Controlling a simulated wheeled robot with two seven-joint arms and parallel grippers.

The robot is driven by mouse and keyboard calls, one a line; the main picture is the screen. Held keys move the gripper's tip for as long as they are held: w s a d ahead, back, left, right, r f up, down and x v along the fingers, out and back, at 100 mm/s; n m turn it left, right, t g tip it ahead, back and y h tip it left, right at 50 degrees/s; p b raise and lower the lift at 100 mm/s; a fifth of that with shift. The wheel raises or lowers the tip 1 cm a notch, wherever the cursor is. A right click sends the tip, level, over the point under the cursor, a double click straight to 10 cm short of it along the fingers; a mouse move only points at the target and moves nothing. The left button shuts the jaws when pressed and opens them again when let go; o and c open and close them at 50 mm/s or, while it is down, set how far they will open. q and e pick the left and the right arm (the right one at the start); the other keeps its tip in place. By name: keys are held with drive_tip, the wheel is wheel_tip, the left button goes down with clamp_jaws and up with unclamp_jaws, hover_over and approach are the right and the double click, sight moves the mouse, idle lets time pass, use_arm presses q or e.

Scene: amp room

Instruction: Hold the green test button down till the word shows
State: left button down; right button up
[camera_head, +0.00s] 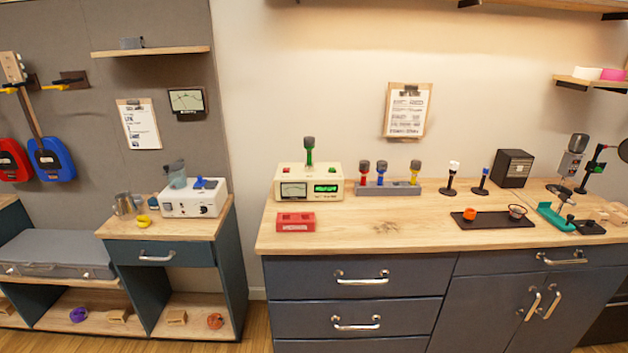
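A cream tester box (309,171) stands at the left end of the long wooden counter. Its front has a dial meter (293,191) on the left and a lit green panel (326,189) on the right. Marks on the green panel are too small to read. A green-handled tube-like piece with a dark grey top (309,150) stands upright on the box. Neither of my grippers is in view, and nothing touches the box.
A red block with sockets (295,222) sits in front of the box. A grey rack (389,188) with coloured dark-topped pieces is to its right. A dark tray (492,218) lies further right. The counter's middle front is clear. A gap separates the left cabinet (160,228).

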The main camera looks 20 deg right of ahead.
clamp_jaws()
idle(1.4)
